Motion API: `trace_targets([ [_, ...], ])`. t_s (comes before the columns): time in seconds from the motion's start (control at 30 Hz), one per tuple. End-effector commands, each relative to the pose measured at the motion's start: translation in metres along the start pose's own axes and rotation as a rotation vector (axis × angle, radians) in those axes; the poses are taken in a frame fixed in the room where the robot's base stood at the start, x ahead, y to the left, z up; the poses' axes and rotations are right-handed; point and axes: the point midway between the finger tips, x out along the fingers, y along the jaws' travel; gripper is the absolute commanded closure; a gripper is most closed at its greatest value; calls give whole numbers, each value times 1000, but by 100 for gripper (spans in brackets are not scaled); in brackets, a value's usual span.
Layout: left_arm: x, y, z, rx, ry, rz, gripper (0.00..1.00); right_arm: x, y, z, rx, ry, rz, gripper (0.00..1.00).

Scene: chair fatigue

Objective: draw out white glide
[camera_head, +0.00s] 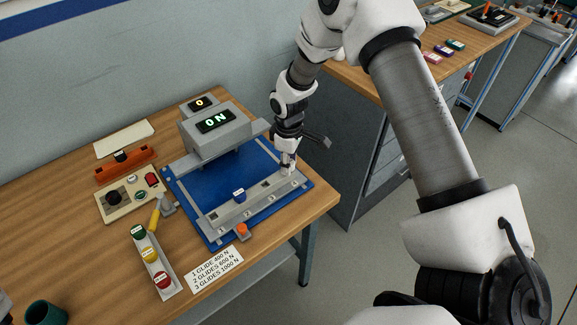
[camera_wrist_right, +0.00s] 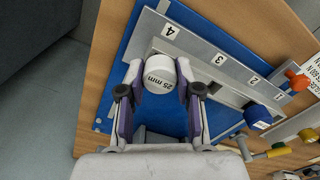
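The white glide (camera_wrist_right: 160,74), a short cylinder marked "25 mm", is between the fingertips of my right gripper (camera_wrist_right: 159,80) in the right wrist view. Both fingers appear to press on its sides. It is at the end of the grey rail (camera_wrist_right: 205,68) by the label 4. I cannot tell whether its lower end is in the rail. In the head view my right gripper (camera_head: 287,165) points down at the rail's far right end and mostly hides the glide.
A blue glide (camera_head: 239,194) is on the rail, and an orange knob (camera_head: 242,230) is at its near end. A grey press head (camera_head: 215,130) reading "ON" overhangs the blue plate (camera_head: 185,185). Coloured caps (camera_head: 150,254) and a green cup (camera_head: 45,313) stand to the left.

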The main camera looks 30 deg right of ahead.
Motion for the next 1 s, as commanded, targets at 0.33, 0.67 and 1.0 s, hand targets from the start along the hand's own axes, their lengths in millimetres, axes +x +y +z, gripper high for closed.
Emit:
trace_targets([
  [0.33,-11,0,0,0,0,0,100,-12,0,0,0,0,0,97],
  [0.67,-23,0,0,0,0,0,100,-26,0,0,0,0,0,97],
  [1.0,-35,0,0,0,0,0,100,-40,0,0,0,0,0,97],
])
